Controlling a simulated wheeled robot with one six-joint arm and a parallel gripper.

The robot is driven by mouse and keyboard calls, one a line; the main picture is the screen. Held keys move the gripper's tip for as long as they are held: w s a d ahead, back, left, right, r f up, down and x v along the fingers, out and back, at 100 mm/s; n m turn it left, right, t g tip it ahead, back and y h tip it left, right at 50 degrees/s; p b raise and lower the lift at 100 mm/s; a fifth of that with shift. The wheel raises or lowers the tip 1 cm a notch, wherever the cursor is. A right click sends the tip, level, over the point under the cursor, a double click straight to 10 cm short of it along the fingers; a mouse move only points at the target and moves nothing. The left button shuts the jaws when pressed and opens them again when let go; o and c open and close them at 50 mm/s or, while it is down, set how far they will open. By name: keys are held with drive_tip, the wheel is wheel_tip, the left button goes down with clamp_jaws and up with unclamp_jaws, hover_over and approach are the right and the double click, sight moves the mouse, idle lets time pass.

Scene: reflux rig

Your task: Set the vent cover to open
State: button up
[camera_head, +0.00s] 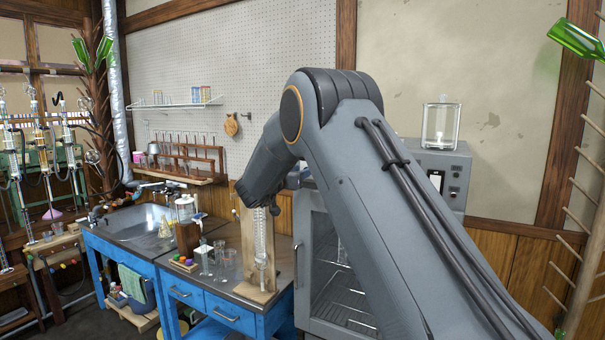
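I cannot make out a vent cover in this view. A glass coil condenser (263,245) stands upright against a wooden board (245,228) on the blue bench; its top is behind or close to the end of my arm. My arm reaches from the lower right across the middle, and its dark wrist end points down over the top of the board. My gripper's fingers cannot be made out there, so I cannot tell whether they are open or shut, or whether they touch anything.
A grey oven cabinet (312,262) with a glass door stands right of the bench, partly behind my arm. A grey unit (450,172) carries a glass jar (441,125). The bench (215,315) holds glassware and a sink (135,222). A test-tube shelf (190,178) hangs behind.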

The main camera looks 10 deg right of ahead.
drive_tip(key=shift+d, duration=0.15)
drive_tip(key=b+v, duration=0.2)
drive_tip(key=v, duration=0.6)
drive_tip(key=shift+b, duration=0.3)
drive_tip(key=shift+w, duration=0.1)
drive_tip(key=s+f+n+g+y, duration=0.5)
drive_tip(key=s+f+n+y, duration=0.5)
drive_tip(key=s+f, duration=0.8)
drive_tip(key=s+d+f+g, duration=0.1)
drive_tip(key=s+f+g, duration=0.1)
drive_tip(key=s, duration=0.7)
drive_tip(key=s+d+f+m+g+y, duration=0.1)
drive_tip(key=s+d+f+g, duration=0.1)
drive_tip(key=s, duration=0.7)
drive_tip(key=s+d+f+m+g, duration=0.1)
drive_tip(key=s+f, duration=0.4)
drive_tip(key=s, duration=0.5)
drive_tip(key=shift+d+g+y, duration=0.3)
drive_tip(key=shift+d+g, duration=0.2)
drive_tip(key=shift+g, duration=0.7)
drive_tip(key=shift+f, duration=0.1)
